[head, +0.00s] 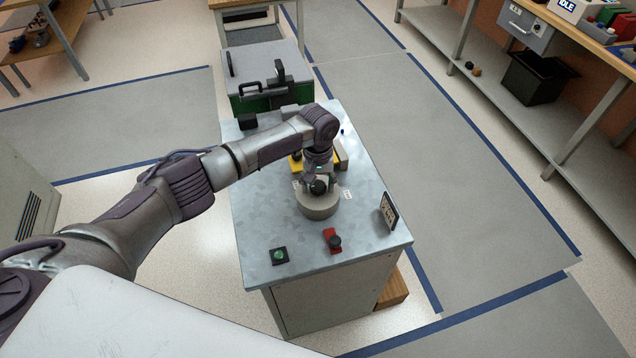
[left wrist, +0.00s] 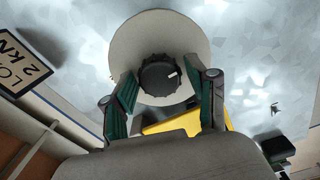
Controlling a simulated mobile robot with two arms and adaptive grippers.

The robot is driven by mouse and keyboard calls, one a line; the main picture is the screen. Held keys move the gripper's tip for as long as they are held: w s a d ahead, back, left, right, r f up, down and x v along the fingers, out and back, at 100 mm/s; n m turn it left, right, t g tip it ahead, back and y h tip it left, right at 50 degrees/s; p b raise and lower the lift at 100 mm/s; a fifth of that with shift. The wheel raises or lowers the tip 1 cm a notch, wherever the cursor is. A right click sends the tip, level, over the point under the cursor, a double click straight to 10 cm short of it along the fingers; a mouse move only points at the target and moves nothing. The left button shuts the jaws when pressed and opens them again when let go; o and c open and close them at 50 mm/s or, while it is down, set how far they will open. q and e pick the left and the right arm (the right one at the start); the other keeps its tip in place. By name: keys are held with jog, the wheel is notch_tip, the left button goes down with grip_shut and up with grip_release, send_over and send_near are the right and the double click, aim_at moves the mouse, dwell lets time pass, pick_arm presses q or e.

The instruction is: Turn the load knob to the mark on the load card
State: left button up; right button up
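The load knob (head: 319,187) is black and sits on a round grey base (head: 318,207) on the metal-topped cabinet. In the left wrist view the knob (left wrist: 159,76) shows a short white pointer line toward its right side. My left gripper (left wrist: 164,88) is above it, open, with a green-padded finger on each side. I see gaps between the pads and the knob. The load card (left wrist: 21,64) reads "LOAD 2 kN" in the left wrist view; in the head view the card (head: 388,211) stands at the cabinet top's right edge. My right gripper is not in view.
A green button (head: 279,255) and a red block with a black knob (head: 333,240) are near the cabinet's front edge. A yellow part (left wrist: 188,122) lies behind the knob base. A green unit with a grey lid (head: 265,75) stands behind. Floor to the right is clear.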

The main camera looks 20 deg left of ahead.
pick_arm(q)
jog(key=c, duration=0.8)
jog(key=shift+o, duration=0.2)
